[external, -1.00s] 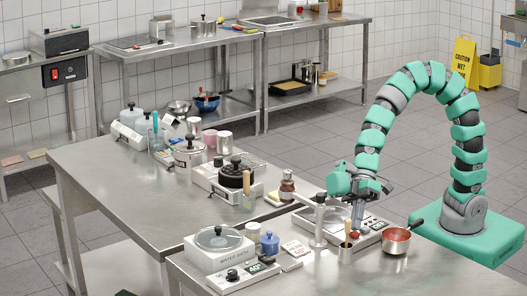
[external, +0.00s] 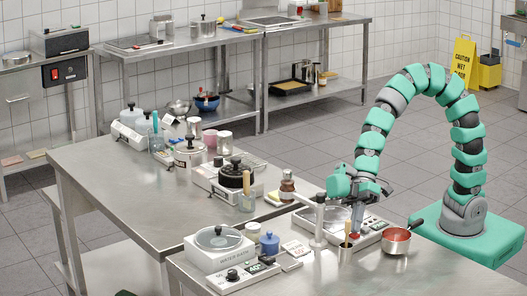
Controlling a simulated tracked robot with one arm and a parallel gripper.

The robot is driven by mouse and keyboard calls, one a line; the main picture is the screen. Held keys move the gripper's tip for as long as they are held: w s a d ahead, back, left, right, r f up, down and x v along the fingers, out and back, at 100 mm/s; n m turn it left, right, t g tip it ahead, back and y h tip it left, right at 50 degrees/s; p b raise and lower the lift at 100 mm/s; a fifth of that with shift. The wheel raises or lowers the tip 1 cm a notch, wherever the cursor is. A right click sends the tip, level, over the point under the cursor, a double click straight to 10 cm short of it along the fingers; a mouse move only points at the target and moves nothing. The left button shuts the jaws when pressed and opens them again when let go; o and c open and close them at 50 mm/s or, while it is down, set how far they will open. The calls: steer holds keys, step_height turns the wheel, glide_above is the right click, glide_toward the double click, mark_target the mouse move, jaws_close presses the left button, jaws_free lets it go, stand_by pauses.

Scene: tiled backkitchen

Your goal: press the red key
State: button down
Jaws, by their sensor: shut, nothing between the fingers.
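A low grey appliance with a control panel (external: 372,234) sits on the near steel table at the right. A small red spot, seemingly the red key (external: 354,236), shows on it just below my fingertips. My gripper (external: 357,226) is shut and empty, pointing down over this panel. I cannot tell whether the fingertips touch the key or hover just above it. The gripper and the post in front partly hide the panel.
A red-filled saucepan (external: 396,241) stands close at the right of the panel. A water bath (external: 219,246) is further left.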

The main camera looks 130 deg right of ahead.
steer(key=shift+r+p, duration=0.35)
steer(key=shift+r, duration=0.5)
steer(key=shift+r, duration=0.1)
steer(key=shift+r+p, duration=1.15)
steer(key=shift+r, duration=1.75)
steer(key=s+a+r+t+h, duration=0.1)
steer(key=r+t, duration=0.1)
steer(key=r, duration=1.1)
steer(key=s+a+r+n+t+h, duration=0.1)
steer(key=s+a+r+t+h, duration=0.1)
steer(key=r, duration=1.2)
steer(key=s+a+r+t+h, duration=0.1)
steer(key=r+t, duration=0.3)
steer(key=r, duration=1)
steer(key=shift+s+a+n+h, duration=0.4)
steer(key=shift+s+h, duration=0.15)
steer(key=shift+h, duration=0.15)
